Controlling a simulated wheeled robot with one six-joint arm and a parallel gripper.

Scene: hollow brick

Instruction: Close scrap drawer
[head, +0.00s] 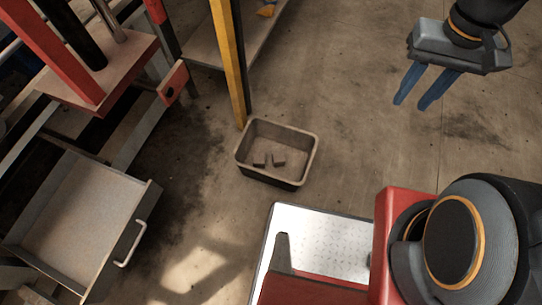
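The scrap drawer (85,215) is a grey metal tray at the lower left of the head view. It is pulled out and looks empty inside. Its pale bar handle (131,246) is on the front panel, facing right. My gripper (411,105) is at the upper right, with two blue fingers pointing down and left. The fingers are apart with nothing between them. The gripper is far from the drawer and touches nothing.
A grey bin (277,152) with a few small dark blocks stands on the concrete floor at the centre. A yellow post (228,60) rises behind it. A red and grey workbench frame (100,80) stands above the drawer. Floor is clear between bin and drawer.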

